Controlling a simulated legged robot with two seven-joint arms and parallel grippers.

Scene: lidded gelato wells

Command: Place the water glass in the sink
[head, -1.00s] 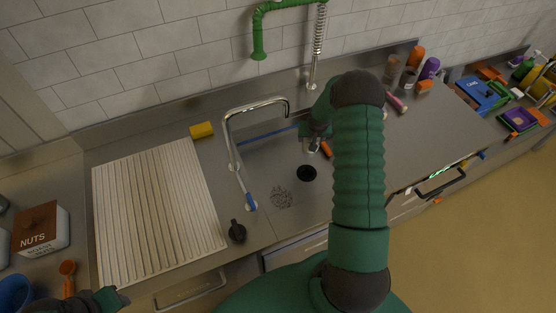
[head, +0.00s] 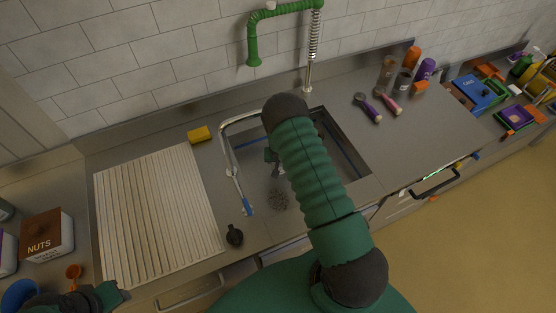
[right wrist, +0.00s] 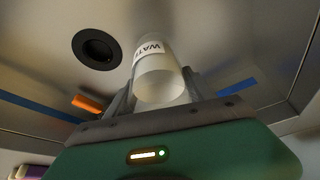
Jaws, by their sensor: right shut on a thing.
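The water glass (right wrist: 160,72) is a clear, whitish tumbler with a "WATE..." label. In the right wrist view it sits between the two fingers of my right gripper (right wrist: 160,92), which is shut on it. The sink (head: 252,182) is a steel basin at the middle of the counter. In the head view my right gripper (head: 274,160) is over the left part of the sink, and my arm hides much of the basin. The glass is hardly visible there. The drain (right wrist: 97,49) shows beyond the glass. My left gripper (head: 113,294) is at the lower left; its fingers are unclear.
A chrome faucet (head: 225,140) arches at the sink's left rim. A blue-handled brush (head: 246,204) and grey scouring wool (head: 278,200) are near the front left. An orange item (right wrist: 88,103) lies in the sink. A ribbed drainboard (head: 155,220) is left; bottles (head: 426,68) stand at right.

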